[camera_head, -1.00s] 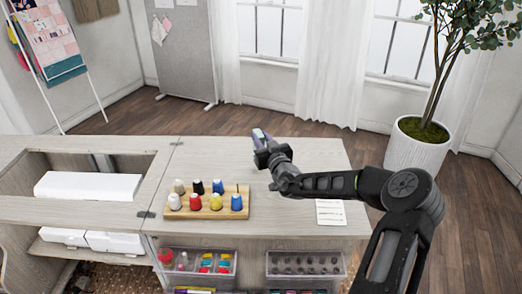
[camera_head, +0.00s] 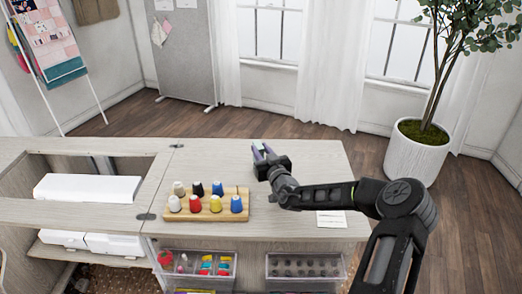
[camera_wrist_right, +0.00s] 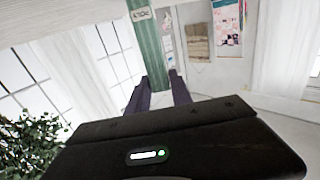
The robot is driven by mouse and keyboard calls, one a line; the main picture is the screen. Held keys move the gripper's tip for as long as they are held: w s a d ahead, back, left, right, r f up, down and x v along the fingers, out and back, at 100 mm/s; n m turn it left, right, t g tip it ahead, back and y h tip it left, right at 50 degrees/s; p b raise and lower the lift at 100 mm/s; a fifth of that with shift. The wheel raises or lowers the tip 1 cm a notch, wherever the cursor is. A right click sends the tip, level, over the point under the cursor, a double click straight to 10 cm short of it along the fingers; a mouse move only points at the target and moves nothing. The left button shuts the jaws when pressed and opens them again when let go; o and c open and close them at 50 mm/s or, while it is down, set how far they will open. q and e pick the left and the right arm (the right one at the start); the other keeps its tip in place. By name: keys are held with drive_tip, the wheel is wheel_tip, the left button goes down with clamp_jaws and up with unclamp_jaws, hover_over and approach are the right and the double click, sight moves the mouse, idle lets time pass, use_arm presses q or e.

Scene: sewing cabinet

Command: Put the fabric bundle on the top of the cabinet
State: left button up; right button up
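A green striped bundle with a pale label, which I take for the fabric bundle (camera_wrist_right: 147,45), shows in the right wrist view between the dark purple fingers of my right gripper (camera_wrist_right: 160,90). The fingers appear shut on it, one at each side. In the head view my right gripper (camera_head: 259,150) is over the far part of the cabinet top (camera_head: 310,165). There the bundle is mostly hidden by the gripper; its height above the surface is hard to judge. My left gripper is not in view.
A wooden thread rack (camera_head: 215,212) with several coloured spools stands left of my right arm. A paper sheet (camera_head: 331,219) lies at the right front. A recess with a white machine (camera_head: 88,188) is at the left. A potted plant (camera_head: 415,150) stands beyond the cabinet.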

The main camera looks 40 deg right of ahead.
drive_tip(key=o, duration=0.4)
drive_tip(key=shift+c, duration=0.2)
drive_tip(key=shift+r, duration=0.1)
drive_tip(key=v, duration=1.2)
drive_tip(key=shift+p, duration=0.35)
